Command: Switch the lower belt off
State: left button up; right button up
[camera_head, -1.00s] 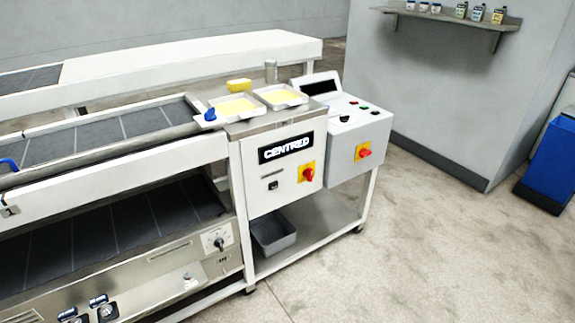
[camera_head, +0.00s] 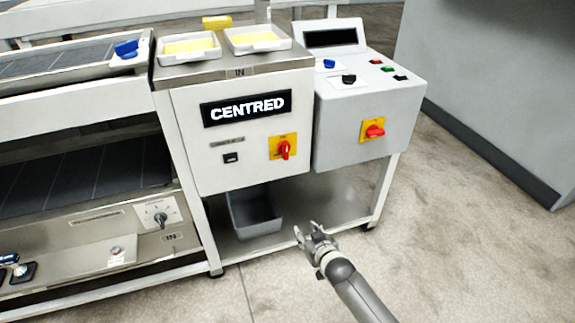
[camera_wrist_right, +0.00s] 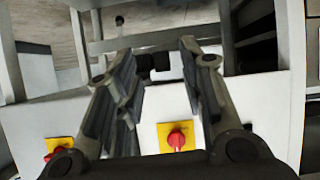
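The lower belt (camera_head: 85,180) is a dark, seamed surface under the upper frame. Below it, a steel panel carries a dark rotary knob (camera_head: 160,218) on a white plate. A red rotary switch on a yellow plate (camera_head: 284,148) sits on the white CENTRED panel. A second red switch on yellow (camera_head: 374,131) is on the grey control box. My right gripper (camera_head: 309,230) is open and empty, in front of the lower shelf. In the right wrist view its fingers (camera_wrist_right: 157,50) are apart, with two red switches beyond, one near the middle (camera_wrist_right: 177,139). My left gripper is not in view.
A grey bin (camera_head: 255,212) stands on the lower shelf (camera_head: 335,205). Two trays with yellow contents (camera_head: 190,46) sit on top beside a blue knob (camera_head: 126,49). Coloured buttons (camera_head: 387,69) are on the control box (camera_head: 360,100). The floor (camera_head: 470,240) at right is clear.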

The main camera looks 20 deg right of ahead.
jog(key=w+r+t+b, duration=0.3)
jog(key=w+r, duration=0.3)
jog(key=r, duration=0.3)
pick_arm(q)
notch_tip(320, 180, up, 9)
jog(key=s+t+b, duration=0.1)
jog(key=b, duration=0.3)
pick_arm(e)
jog(key=t, duration=0.3)
send_near(287, 146)
jog(key=shift+m, duration=0.3)
jog(key=w+b, duration=0.1)
jog(key=w, duration=0.3)
jog(key=w+b, duration=0.1)
jog(key=w, duration=0.3)
jog(key=shift+a+r, duration=0.1)
jog(key=shift+r, duration=0.05)
jog(key=shift+w, duration=0.45)
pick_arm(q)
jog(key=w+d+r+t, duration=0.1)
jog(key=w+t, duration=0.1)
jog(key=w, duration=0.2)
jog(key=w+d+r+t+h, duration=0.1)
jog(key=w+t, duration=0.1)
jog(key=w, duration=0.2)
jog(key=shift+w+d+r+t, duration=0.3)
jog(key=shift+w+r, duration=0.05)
pick_arm(e)
grip_shut()
